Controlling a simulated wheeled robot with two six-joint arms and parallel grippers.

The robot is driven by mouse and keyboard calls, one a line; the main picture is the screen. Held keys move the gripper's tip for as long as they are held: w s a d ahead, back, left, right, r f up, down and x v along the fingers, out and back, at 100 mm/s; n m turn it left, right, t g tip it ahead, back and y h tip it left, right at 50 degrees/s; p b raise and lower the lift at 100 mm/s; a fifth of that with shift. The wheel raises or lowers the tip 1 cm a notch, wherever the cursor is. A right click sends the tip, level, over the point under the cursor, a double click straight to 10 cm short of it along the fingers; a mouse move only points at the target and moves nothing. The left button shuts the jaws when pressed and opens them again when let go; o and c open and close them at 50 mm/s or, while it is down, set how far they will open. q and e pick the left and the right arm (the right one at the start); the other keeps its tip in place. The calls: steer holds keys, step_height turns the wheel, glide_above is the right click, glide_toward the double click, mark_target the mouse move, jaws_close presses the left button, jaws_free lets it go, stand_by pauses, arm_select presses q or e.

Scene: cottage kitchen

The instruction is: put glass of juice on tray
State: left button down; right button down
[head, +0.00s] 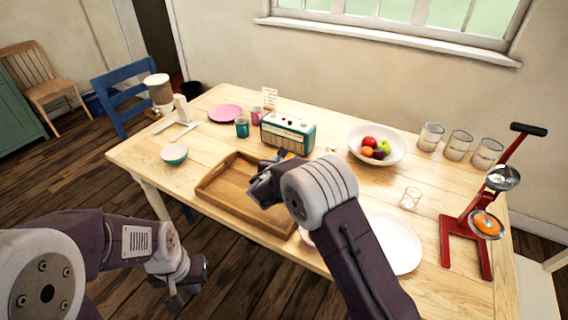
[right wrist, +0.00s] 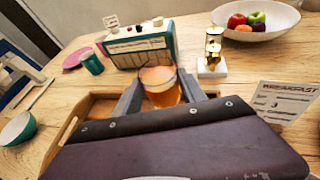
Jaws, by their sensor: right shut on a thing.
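The glass of juice (right wrist: 160,90), clear with orange juice, stands upright between the fingers of my right gripper (right wrist: 160,100), which is shut on it. In the head view the right gripper (head: 268,178) is over the far right part of the wooden tray (head: 222,203) and hides most of the glass. The tray also shows in the right wrist view (right wrist: 62,137), partly hidden by the gripper. I cannot tell whether the glass touches the tray. My left gripper (head: 187,287) hangs low in front of the table, empty, its fingers apart.
A teal radio (head: 287,133) stands just behind the tray. A fruit bowl (head: 377,146), several empty glasses (head: 458,146) and a red juicer stand (head: 465,235) are to the right. A small teal bowl (head: 174,154) is left of the tray. A white plate (head: 398,245) lies at front right.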

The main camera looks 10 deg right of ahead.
steer(key=a+f, duration=0.1)
steer(key=a, duration=0.1)
steer(key=s+a+f, duration=0.1)
steer(key=a+f, duration=0.1)
steer(key=a, duration=0.1)
steer(key=s+a+f, duration=0.1)
steer(key=a+f, duration=0.1)
steer(key=a, duration=0.1)
steer(key=shift+f, duration=2)
steer(key=shift+f, duration=0.1)
steer(key=c, duration=0.7)
jaws_free()
steer(key=shift+o, duration=0.2)
